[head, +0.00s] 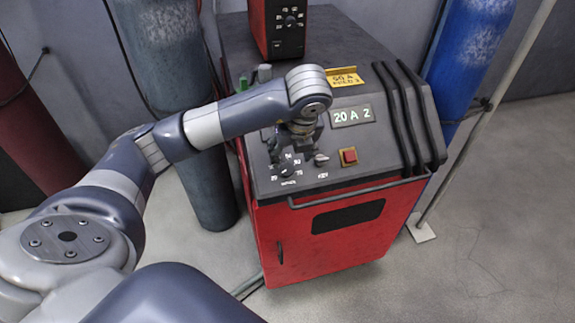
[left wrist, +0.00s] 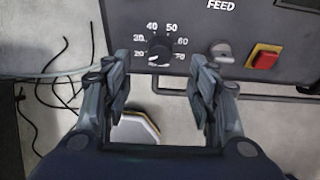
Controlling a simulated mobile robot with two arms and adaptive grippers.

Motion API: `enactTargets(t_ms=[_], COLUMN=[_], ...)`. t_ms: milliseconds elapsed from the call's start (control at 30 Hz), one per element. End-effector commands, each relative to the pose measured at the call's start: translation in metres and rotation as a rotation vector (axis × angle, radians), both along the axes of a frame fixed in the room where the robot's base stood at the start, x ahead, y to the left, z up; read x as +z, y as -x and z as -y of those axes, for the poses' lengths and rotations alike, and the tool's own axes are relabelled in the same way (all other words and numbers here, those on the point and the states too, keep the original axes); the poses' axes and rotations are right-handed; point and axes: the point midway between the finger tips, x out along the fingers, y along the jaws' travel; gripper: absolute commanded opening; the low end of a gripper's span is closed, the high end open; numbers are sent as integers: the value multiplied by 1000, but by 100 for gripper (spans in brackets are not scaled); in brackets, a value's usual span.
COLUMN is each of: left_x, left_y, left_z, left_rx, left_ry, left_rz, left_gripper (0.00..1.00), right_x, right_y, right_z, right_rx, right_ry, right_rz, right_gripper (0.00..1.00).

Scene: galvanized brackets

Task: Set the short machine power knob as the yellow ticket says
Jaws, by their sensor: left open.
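The red machine (head: 330,240) stands on the floor with a dark sloping control panel. A yellow ticket (head: 344,80) at the panel's top appears to read "50 A" and "FEED 3", the lower line being small. The display (head: 353,115) reads "20 A 2". The round black power knob (head: 287,170) shows in the left wrist view (left wrist: 158,52) with marks from 20 to 70 around it; its pointer is hard to read. My left gripper (head: 293,150) is open above the panel. Its two fingers (left wrist: 160,90) are apart and empty, with the knob beyond and between them. My right gripper is not visible.
A red button on a yellow plate (head: 348,156) and a small grey switch (head: 321,159) are right of the knob. A smaller red unit (head: 278,30) sits on top. Gas cylinders flank the machine.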

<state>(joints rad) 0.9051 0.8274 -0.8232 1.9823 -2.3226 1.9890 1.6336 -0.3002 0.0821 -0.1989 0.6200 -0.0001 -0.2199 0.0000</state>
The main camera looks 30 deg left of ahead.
Motion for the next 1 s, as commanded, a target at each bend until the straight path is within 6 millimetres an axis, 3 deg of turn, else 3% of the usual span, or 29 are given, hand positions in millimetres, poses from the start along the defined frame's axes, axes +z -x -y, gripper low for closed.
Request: enactTargets(t_ms=[433, 867, 1000], left_x=[-70, -83, -83], left_y=[-19, -22, -22], left_z=[-22, -25, -25], left_rx=[-1, -4, -4], left_ry=[2, 3, 3], left_rz=[-4, 0, 0], left_gripper=[53, 53, 26], right_x=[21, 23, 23], right_y=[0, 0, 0], right_z=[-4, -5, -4], right_rx=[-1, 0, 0], right_ry=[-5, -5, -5], right_rz=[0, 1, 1], right_gripper=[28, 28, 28])
